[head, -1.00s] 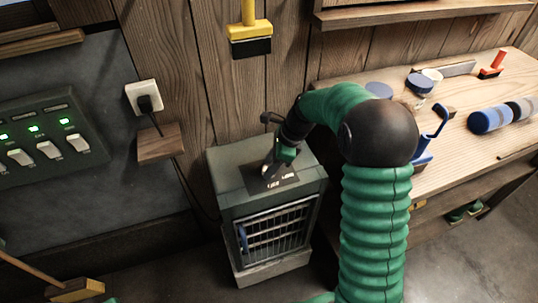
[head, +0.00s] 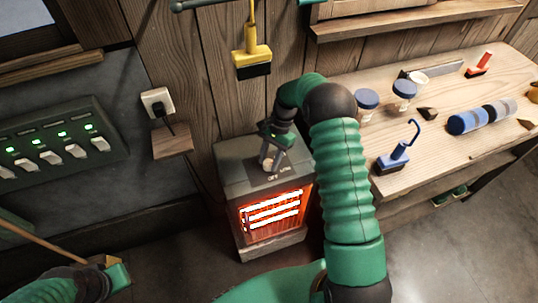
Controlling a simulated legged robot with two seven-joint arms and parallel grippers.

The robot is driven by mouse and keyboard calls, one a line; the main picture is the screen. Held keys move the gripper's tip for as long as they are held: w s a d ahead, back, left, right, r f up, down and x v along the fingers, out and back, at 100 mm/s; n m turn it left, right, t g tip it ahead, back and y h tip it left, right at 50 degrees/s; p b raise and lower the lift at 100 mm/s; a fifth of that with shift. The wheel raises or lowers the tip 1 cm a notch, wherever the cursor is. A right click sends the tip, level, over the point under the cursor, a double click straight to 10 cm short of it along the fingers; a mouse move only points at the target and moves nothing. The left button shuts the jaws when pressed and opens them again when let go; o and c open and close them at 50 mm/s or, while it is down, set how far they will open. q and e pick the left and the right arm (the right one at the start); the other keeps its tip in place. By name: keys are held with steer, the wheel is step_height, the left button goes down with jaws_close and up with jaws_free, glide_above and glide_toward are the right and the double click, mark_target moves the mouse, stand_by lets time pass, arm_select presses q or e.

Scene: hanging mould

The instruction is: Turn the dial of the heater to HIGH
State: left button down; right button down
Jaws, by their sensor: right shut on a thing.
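The heater (head: 231,182) is a grey-green box on the floor against the wall. Bars behind its front grille (head: 270,215) glow bright orange. My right gripper (head: 268,163) reaches down to the heater's top and is shut on the dial (head: 266,167), which is mostly hidden between the fingers. A dark label plate beside it reads "OFF" and another word too small to read; I cannot tell where the dial points. My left gripper (head: 119,276) is at the lower left, well away from the heater; its fingers do not show clearly.
A wooden workbench (head: 440,150) with jars, a blue hooked tool (head: 395,158) and blue rolls stands right of the heater. A switch panel (head: 60,145), a plugged wall socket (head: 157,101) and a yellow brush (head: 251,57) are on the wall. A broom handle (head: 45,242) lies near my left gripper.

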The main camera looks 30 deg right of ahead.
steer(key=n+g+h+p, duration=0.1)
steer(key=n, duration=0.2)
steer(key=shift+d+n, duration=0.1)
steer(key=shift+n, duration=0.2)
steer(key=n, duration=0.1)
steer(key=n+g+h+p, duration=0.1)
steer(key=n, duration=0.1)
steer(key=shift+w+n, duration=0.2)
steer(key=shift+n, duration=0.7)
steer(key=shift+w, duration=0.1)
steer(key=c, duration=1.3)
jaws_free()
steer(key=o, duration=0.4)
steer(key=shift+w+f, duration=0.1)
